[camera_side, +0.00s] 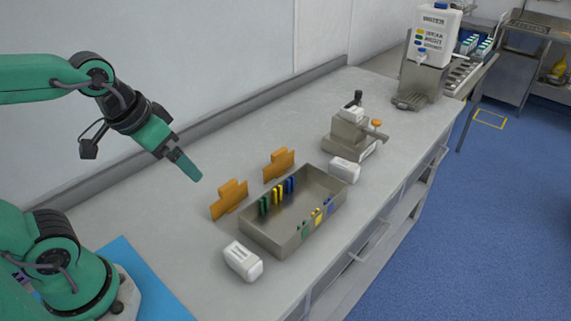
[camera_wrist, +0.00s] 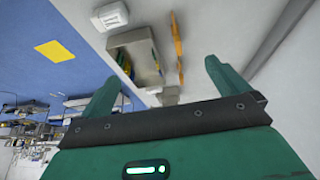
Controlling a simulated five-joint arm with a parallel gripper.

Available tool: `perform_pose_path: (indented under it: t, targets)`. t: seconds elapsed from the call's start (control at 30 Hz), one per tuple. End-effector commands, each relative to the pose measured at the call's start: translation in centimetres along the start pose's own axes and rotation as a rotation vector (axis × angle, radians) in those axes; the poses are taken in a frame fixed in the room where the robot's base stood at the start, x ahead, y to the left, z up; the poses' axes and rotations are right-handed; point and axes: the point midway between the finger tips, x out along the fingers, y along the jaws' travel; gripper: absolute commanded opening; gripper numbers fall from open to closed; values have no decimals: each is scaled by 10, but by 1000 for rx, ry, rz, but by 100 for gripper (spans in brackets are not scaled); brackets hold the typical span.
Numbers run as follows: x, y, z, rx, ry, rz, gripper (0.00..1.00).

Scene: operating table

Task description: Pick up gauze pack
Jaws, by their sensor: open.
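A white block-like pack (camera_side: 243,260) with dark marks on top, which may be the gauze pack, lies on the table by the near-left end of the metal tray (camera_side: 270,243). A similar white pack (camera_side: 345,170) lies at the tray's far end. I cannot tell which is the gauze pack. My gripper (camera_side: 188,170) hangs above the table, left of the tray, apart from both packs. In the wrist view my gripper (camera_wrist: 160,74) has its two green fingers spread with nothing held. One white pack (camera_wrist: 110,15) shows there near the top edge.
The tray holds green, yellow and blue upright pieces. Two orange holders (camera_side: 230,200) (camera_side: 279,164) stand on the tray's left side. A grey device (camera_side: 349,137) and a water container (camera_side: 435,36) stand farther back. A blue mat (camera_side: 140,278) lies near my base.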

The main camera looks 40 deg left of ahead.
Motion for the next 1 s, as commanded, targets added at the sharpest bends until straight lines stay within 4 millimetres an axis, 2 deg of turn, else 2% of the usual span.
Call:
perform_pose_path:
  t: [0.43, 0.8, 1.0]
  targets:
    - [68, 52, -5, -9, -210, 25, 100]
    - [127, 98, 14, -10, -365, -7, 100]
    - [146, 112, 25, -11, -410, -26, 100]
